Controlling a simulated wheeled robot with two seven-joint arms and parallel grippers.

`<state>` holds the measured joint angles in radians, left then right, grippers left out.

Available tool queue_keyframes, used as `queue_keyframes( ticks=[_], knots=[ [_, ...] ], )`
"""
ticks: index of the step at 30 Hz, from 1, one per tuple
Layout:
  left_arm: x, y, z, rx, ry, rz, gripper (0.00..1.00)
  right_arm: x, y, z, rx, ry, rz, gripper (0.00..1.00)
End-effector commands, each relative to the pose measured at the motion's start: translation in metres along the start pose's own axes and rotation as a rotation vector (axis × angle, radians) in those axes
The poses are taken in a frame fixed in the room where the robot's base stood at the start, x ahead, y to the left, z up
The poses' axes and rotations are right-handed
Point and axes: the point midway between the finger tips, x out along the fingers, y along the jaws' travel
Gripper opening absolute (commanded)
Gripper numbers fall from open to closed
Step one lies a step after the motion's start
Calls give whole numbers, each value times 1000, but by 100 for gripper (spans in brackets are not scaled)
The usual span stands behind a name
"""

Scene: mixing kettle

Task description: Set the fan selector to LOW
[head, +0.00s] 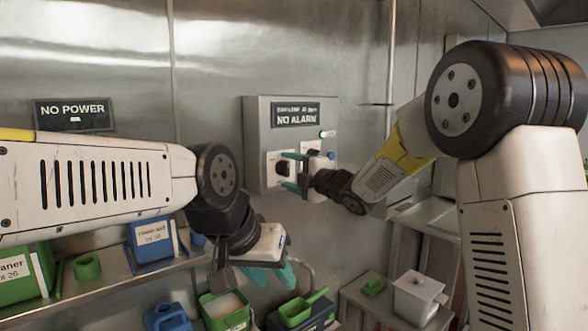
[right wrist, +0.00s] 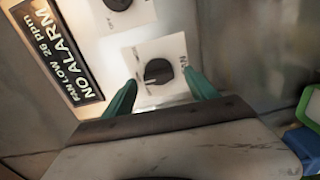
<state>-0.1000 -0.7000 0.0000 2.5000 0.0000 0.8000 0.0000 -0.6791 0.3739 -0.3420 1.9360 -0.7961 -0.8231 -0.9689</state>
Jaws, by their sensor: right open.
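The fan selector is a black knob (right wrist: 158,72) on a white plate (right wrist: 174,46); it also shows in the head view (head: 282,168) on the grey wall box (head: 257,128). The knob's ridge lies roughly sideways in the right wrist view; its position label is not readable. My right gripper (head: 290,171) is open, with one teal finger on each side of the knob in the right wrist view (right wrist: 160,78). I cannot tell whether they touch it. The display (right wrist: 72,48) reads FAN LOW, 26 ppm, NO ALARM. My left gripper (head: 272,274) hangs low, its teal fingers apart and empty.
A second control (right wrist: 118,3) sits on the box beside the selector. A NO POWER sign (head: 73,114) is on the wall at left. Green and blue containers, including a blue one (head: 153,240), stand below.

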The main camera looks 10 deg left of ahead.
Motion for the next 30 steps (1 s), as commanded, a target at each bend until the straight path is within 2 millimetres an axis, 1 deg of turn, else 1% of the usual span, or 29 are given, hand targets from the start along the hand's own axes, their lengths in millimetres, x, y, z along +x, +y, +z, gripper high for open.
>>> queue_keyframes(
  ticks=[3,13,18,26,28,29,30],
  knots=[
    [0,0,0,0,0,0,38,-16,1,1,1,-2,1,67],
    [0,0,0,0,0,0,38,-54,1,0,1,-1,2,67],
    [0,0,0,0,0,0,38,-62,0,0,0,0,0,67],
    [0,0,0,0,0,0,38,-63,1,0,2,-2,0,67],
    [0,0,0,0,0,0,38,-68,3,6,22,-25,-3,67],
    [0,0,0,0,0,0,38,-72,5,12,41,-48,-8,67],
    [0,0,0,0,0,0,38,-81,8,22,80,-88,-17,67]
  ],
)
